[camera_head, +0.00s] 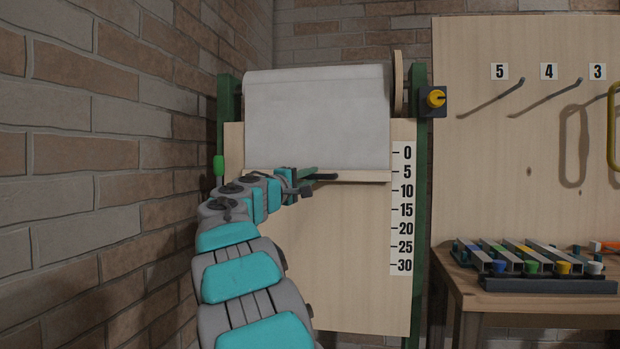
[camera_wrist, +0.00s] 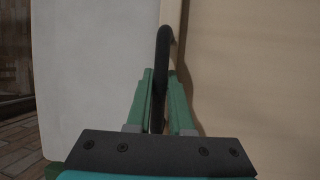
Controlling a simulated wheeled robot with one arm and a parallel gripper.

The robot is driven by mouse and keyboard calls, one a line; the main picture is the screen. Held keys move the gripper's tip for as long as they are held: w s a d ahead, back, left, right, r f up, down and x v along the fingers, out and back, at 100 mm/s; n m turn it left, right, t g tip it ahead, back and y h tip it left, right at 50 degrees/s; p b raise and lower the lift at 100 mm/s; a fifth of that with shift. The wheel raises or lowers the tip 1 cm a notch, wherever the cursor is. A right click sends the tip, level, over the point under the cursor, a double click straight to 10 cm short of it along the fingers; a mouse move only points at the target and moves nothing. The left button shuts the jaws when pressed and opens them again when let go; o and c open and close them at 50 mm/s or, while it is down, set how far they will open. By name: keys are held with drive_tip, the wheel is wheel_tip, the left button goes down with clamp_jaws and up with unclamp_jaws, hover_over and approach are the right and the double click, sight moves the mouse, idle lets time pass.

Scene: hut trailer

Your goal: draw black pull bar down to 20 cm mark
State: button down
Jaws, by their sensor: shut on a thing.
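The black pull bar (camera_head: 324,177) sits at the middle of a pale wooden slat (camera_head: 362,176) along the bottom edge of a white sheet (camera_head: 318,120). The slat's right end is between the 5 and 10 marks of the printed scale (camera_head: 403,209). The scale runs from 0 at the top to 30 at the bottom. My gripper (camera_head: 309,173) reaches in from the lower left and is shut on the bar. In the wrist view, the green fingers (camera_wrist: 160,100) close on either side of the black bar (camera_wrist: 163,48). The gripped part is partly hidden by the fingers.
A brick wall (camera_head: 100,130) stands close to my arm on the left. Green posts (camera_head: 424,200) frame the wooden board (camera_head: 350,250). A yellow knob (camera_head: 436,98) sticks out at the right post. A wooden table (camera_head: 520,296) with coloured pieces stands at the right.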

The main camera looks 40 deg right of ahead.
wheel_tip(320, 180, down, 16)
drive_tip(key=b, duration=1.3)
drive_tip(key=shift+r, duration=0.25)
drive_tip(key=c, duration=0.8)
unclamp_jaws()
drive_tip(key=v, duration=0.8)
drive_tip(key=shift+d+r, duration=0.1)
